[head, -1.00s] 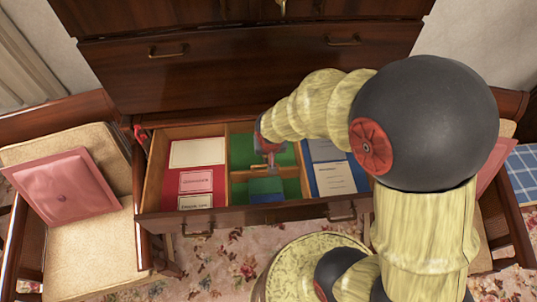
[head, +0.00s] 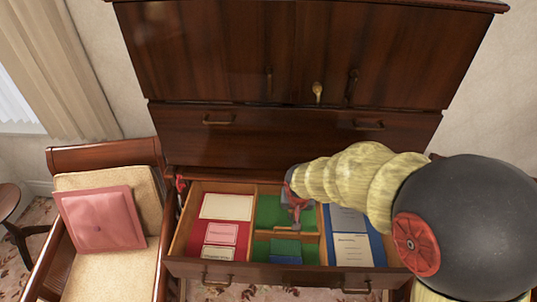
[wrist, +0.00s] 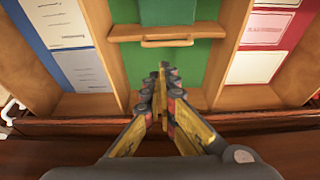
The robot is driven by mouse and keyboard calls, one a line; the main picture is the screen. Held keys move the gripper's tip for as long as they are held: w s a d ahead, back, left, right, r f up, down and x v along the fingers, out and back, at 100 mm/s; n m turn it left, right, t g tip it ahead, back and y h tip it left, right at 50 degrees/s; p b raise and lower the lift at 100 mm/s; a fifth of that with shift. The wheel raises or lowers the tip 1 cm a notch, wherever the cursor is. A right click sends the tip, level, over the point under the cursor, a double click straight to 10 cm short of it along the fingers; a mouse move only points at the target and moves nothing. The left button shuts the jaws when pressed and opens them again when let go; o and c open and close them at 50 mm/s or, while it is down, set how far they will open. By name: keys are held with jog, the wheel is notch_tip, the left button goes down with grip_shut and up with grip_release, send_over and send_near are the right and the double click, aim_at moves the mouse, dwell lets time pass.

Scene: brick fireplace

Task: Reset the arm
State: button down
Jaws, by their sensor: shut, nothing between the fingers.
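My gripper (head: 294,212) hangs over the middle, green-lined compartment of the open drawer (head: 190,267). In the wrist view my gripper (wrist: 163,80) points into that compartment, its fingertips together with nothing between them. My arm comes in from the right in the head view, and it hides part of the drawer's right end. Whether the fingers touch the drawer floor I cannot tell.
The drawer has a red left section with cards (head: 226,207) and a blue right section with papers (head: 352,248). A green block (head: 286,247) lies in the middle front. The dark cabinet (head: 290,60) rises behind. A chair with a pink cushion (head: 102,220) stands left.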

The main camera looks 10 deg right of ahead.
jog(key=s+r+n+t+y+b, duration=0.1)
jog(key=s+r+b, duration=0.4)
jog(key=s+r, duration=1.2)
jog(key=shift+s+a+r+n+t, duration=0.35)
jog(key=shift+s+n+t, duration=0.25)
jog(key=shift+s+n, duration=0.45)
jog(key=shift+w, duration=0.1)
dwell(0.6)
